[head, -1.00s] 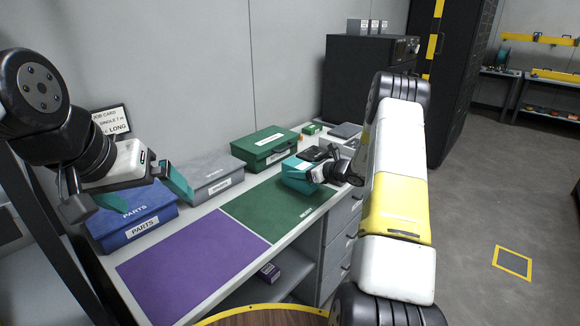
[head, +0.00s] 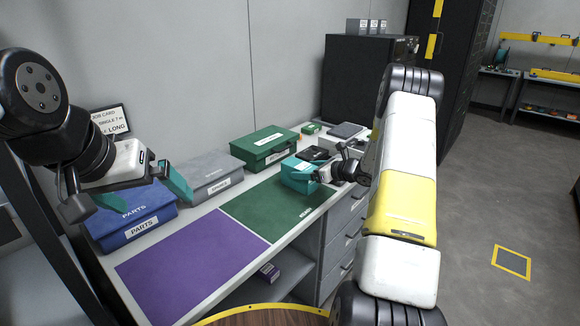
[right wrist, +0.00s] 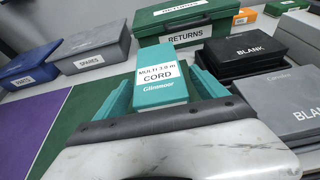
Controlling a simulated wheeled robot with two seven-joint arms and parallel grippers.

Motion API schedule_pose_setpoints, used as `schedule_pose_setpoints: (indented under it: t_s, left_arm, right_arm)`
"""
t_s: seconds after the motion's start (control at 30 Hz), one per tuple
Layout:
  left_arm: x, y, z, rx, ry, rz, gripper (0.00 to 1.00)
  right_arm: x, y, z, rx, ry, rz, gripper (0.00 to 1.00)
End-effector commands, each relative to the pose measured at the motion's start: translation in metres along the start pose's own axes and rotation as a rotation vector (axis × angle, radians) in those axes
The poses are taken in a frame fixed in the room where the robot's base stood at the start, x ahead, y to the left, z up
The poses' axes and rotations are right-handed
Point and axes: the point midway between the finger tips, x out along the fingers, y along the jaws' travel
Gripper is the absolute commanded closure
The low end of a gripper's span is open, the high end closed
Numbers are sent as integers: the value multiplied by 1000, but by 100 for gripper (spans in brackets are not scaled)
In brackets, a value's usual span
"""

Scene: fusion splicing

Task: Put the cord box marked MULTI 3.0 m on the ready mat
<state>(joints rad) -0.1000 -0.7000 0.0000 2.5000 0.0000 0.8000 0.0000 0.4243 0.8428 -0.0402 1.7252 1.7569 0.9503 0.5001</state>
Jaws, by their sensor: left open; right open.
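The teal cord box (head: 297,172) stands at the far end of the green mat (head: 265,212). In the right wrist view the box (right wrist: 161,82) faces me upright, with MULTI 3.0 m CORD on its label. The green mat carries small white lettering too small to read surely. My right gripper (head: 322,176) is open, with a teal finger (right wrist: 117,100) on the left of the box and the other on its right. Whether the fingers touch it and how its base sits are hidden. My left gripper (head: 145,192) is open and empty above the blue box.
A purple mat (head: 190,265) lies nearer. The blue PARTS box (head: 130,217), grey SPARES box (head: 210,178) and green RETURNS box (head: 265,147) line the wall side. Black (right wrist: 242,54) and grey (right wrist: 275,95) BLANK boxes stand close right of my right gripper. A purple box (head: 270,273) sits on the lower shelf.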

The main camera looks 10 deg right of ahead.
Motion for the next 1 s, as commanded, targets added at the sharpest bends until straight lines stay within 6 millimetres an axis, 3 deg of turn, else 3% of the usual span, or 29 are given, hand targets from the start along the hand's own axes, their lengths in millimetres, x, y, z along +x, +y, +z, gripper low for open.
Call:
schedule_pose_setpoints:
  t_s: [0.1,0.3,0.47,0.57,0.67,0.77,0.9,1.0]
  left_arm:
    - [0,0,0,0,0,0,0]
    - [0,0,0,0,0,0,0]
    - [0,0,0,0,0,0,0]
    - [0,0,0,0,0,0,0]
    - [0,0,0,0,0,0,0]
    - [0,0,0,0,0,0,0]
    - [0,0,0,0,0,0,0]
    - [0,0,0,0,0,0,0]
  right_arm:
    - [-29,-1,0,0,0,-4,18]
    - [-66,-1,0,1,0,-3,18]
    - [-82,0,0,0,0,-1,18]
    - [-86,9,11,-39,5,22,18]
    - [-89,38,41,-161,25,92,18]
    - [-100,89,81,-375,62,205,18]
    - [-129,170,123,-739,121,376,18]
    - [-158,220,140,-1009,162,484,18]
